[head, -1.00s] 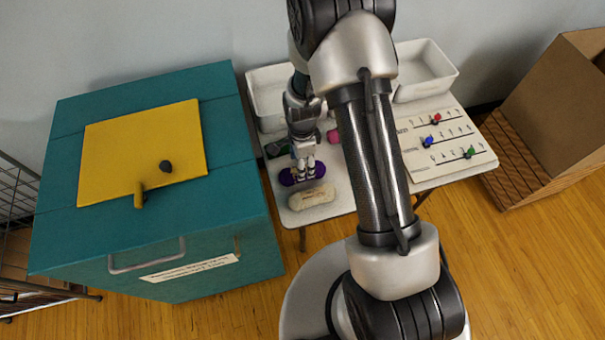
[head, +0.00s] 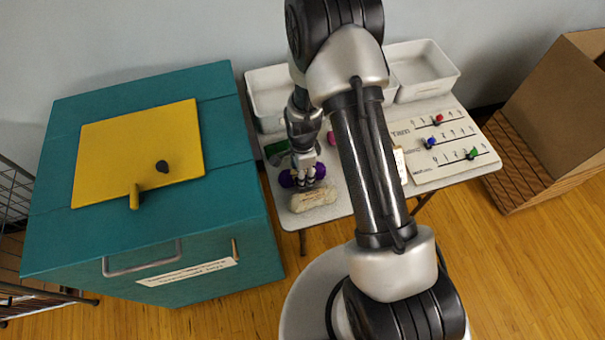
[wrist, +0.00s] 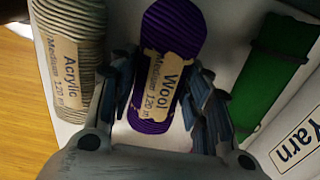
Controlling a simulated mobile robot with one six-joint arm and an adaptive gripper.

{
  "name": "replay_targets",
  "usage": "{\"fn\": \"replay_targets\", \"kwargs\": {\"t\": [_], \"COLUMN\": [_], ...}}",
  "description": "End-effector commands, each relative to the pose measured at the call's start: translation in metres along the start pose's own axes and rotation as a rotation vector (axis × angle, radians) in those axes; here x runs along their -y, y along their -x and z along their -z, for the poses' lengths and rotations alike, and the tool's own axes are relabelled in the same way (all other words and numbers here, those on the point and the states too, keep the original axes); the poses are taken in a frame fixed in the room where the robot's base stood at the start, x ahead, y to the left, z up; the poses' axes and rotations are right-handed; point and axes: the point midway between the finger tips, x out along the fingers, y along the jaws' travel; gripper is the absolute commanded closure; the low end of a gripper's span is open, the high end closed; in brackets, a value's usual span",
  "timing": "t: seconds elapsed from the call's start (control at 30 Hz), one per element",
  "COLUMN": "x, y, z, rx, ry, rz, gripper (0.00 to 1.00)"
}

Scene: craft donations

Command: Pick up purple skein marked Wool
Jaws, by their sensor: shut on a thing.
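The purple skein (wrist: 174,35) bears a tan label reading "Wool Medium 120 m". In the wrist view it lies lengthwise between the fingers of my gripper (wrist: 158,95), which is shut on it. In the head view the purple skein (head: 287,179) shows on either side of my gripper (head: 304,182), at the table's front left. I cannot tell whether it is clear of the table top. A cream skein labelled Acrylic (wrist: 70,45) lies close to its left in the wrist view; in the head view this cream skein (head: 314,199) is just in front.
A green skein (wrist: 272,65) lies right of the purple one in the wrist view. White trays (head: 425,72) stand at the table's back. A board with coloured sliders (head: 445,145) lies right. A teal chest (head: 215,260) stands left, a cardboard box (head: 555,100) far right.

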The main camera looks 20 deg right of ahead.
Motion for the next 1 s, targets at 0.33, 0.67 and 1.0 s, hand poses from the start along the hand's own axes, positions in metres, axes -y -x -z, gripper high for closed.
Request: {"fn": "replay_targets", "kwargs": {"t": [0.33,0.67,1.0], "x": [0.0,0.001,0.002], "y": [0.0,0.025,0.117], "z": [0.0,0.0,0.0], "rx": [0.0,0.0,0.0], "ry": [0.0,0.0,0.0], "rz": [0.0,0.003,0.007], "gripper": [0.8,0.8,0.8]}}
